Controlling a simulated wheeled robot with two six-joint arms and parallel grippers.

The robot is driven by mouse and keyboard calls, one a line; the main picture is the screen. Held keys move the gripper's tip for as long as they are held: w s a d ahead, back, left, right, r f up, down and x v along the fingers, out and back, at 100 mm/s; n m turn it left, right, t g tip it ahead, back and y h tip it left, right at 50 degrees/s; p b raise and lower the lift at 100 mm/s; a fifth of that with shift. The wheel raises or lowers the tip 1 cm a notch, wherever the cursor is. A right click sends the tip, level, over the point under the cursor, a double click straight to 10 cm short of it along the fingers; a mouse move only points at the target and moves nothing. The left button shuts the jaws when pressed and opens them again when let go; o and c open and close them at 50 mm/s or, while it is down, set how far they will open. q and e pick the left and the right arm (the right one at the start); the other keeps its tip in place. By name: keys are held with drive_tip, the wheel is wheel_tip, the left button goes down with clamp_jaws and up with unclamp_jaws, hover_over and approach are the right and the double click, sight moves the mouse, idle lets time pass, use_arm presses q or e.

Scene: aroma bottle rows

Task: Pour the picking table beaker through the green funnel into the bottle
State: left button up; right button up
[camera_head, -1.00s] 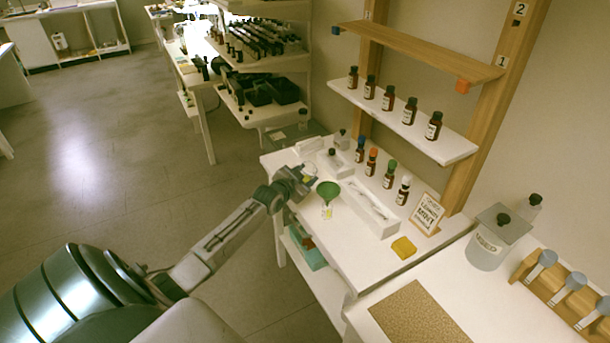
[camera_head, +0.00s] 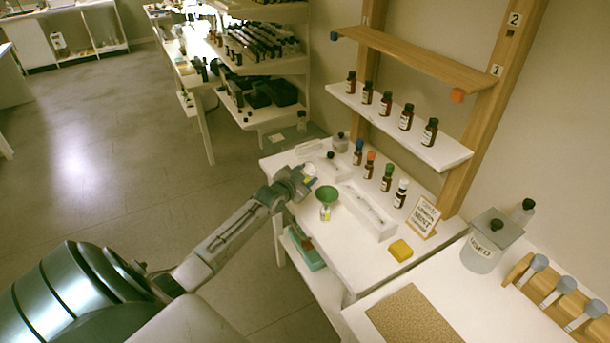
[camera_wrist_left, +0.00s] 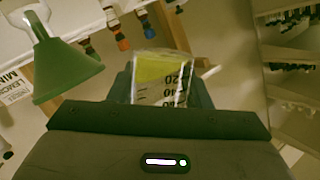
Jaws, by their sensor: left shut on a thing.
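My left gripper (camera_head: 304,181) is shut on a clear beaker (camera_head: 310,171) over the picking table (camera_head: 345,250). In the left wrist view the beaker (camera_wrist_left: 162,85) sits between the fingers, with measuring marks and yellow liquid in it. The green funnel (camera_head: 327,194) sits in the mouth of a small bottle (camera_head: 325,213) just right of and nearer than the gripper. The funnel (camera_wrist_left: 68,70) is left of the beaker in the left wrist view, apart from it. My right gripper is not in view.
Dropper bottles with blue, orange, green and white caps (camera_head: 387,178) stand behind a white tray (camera_head: 368,211). A shelf (camera_head: 400,125) holds several brown bottles above.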

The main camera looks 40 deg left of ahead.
use_arm(q)
drive_tip(key=shift+r+p, duration=0.3)
drive_tip(key=shift+p, duration=0.05)
drive_tip(key=shift+w+d+r+m+y+p, duration=0.15)
drive_tip(key=shift+d+m+p, duration=0.2)
drive_tip(key=shift+p, duration=0.5)
drive_tip(key=shift+s+d+r+m+y+p, duration=0.2)
drive_tip(key=shift+m+p, duration=0.25)
drive_tip(key=shift+p, duration=0.35)
drive_tip(key=shift+d+r+m+p, duration=0.15)
drive_tip(key=shift+m+p, duration=0.15)
drive_tip(key=shift+p, duration=0.15)
drive_tip(key=shift+r+m, duration=0.1)
drive_tip(key=shift+m, duration=0.3)
drive_tip(key=shift+f+m+y+b, duration=0.45)
drive_tip(key=shift+m+b, duration=0.25)
drive_tip(key=shift+b, duration=0.7)
drive_tip(key=shift+r+m+y+b, duration=0.35)
drive_tip(key=shift+m+b, duration=0.15)
drive_tip(key=shift+m, duration=0.2)
drive_tip(key=shift+f+m+y+b, duration=0.25)
drive_tip(key=shift+f+m+b, duration=0.1)
drive_tip(key=shift+m+b, duration=0.25)
drive_tip(key=shift+w+d+r+m, duration=0.2)
drive_tip(key=shift+m, duration=0.1)
drive_tip(key=shift+d+r+m, duration=0.2)
drive_tip(key=shift+d+m, duration=0.1)
drive_tip(key=shift+m, duration=0.1)
